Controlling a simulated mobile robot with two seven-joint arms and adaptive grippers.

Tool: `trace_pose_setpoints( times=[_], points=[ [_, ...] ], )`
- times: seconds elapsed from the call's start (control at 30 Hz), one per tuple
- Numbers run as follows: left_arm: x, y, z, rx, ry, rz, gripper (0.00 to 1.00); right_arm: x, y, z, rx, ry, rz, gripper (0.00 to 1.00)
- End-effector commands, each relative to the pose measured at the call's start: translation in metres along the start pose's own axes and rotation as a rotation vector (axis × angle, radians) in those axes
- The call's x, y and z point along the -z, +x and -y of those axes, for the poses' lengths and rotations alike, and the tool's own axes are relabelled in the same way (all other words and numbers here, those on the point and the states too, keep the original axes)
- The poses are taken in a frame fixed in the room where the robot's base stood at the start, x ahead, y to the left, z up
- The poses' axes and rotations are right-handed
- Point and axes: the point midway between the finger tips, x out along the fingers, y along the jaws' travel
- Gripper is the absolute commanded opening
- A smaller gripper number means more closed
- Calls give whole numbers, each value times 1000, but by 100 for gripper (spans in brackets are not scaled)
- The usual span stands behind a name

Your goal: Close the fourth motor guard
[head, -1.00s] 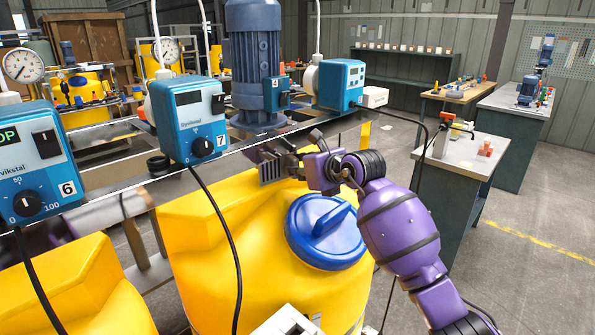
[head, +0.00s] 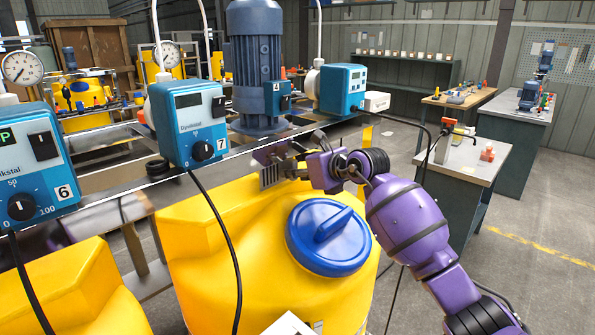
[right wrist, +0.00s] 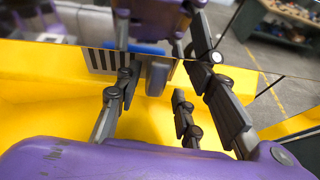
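The blue motor (head: 250,65) marked 4 stands on the steel beam between two pumps. Below it, a small grey slotted plate (head: 269,176) sits at the beam's lower edge; it may be the motor's guard. In the right wrist view the slotted plate (right wrist: 103,61) shows with a grey tab (right wrist: 158,76) beside it. My right gripper (head: 287,162) is beside the plate, above the yellow tank. In the right wrist view its fingers (right wrist: 165,85) are spread, with the tab ahead between them. Contact is unclear. My left gripper is not in view.
The yellow tank (head: 225,270) with a blue lid (head: 328,237) lies close under my right arm. Blue pumps 6 (head: 38,165) and 7 (head: 190,120) and another pump (head: 342,90) line the beam. Black cables hang down in front. Open floor lies at the right.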

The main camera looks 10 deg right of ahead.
Motion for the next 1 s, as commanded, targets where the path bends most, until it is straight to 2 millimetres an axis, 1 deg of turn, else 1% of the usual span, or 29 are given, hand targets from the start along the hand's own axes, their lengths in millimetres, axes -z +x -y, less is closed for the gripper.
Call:
trace_pose_setpoints(
  times=[0.07, 0.17, 0.27, 0.5, 0.6, 0.7, 0.83, 1.0],
  points=[
    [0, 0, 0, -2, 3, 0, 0, 0, -1, 0, 0, -1, 0, 36],
    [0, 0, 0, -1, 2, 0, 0, 0, -9, 0, 0, -2, 1, 36],
    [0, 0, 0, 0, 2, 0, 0, 1, -25, 1, 2, -4, 0, 36],
    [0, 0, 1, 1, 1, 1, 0, 1, -77, 2, 3, -4, -1, 36],
    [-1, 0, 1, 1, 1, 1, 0, 1, -95, 1, 3, -3, -1, 36],
    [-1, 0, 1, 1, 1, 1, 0, 0, -108, 1, 1, -1, 0, 36],
    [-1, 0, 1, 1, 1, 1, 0, 0, -118, 1, 1, 0, -1, 36],
    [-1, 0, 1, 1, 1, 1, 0, 0, -120, 0, 0, 0, 0, 36]
  ],
)
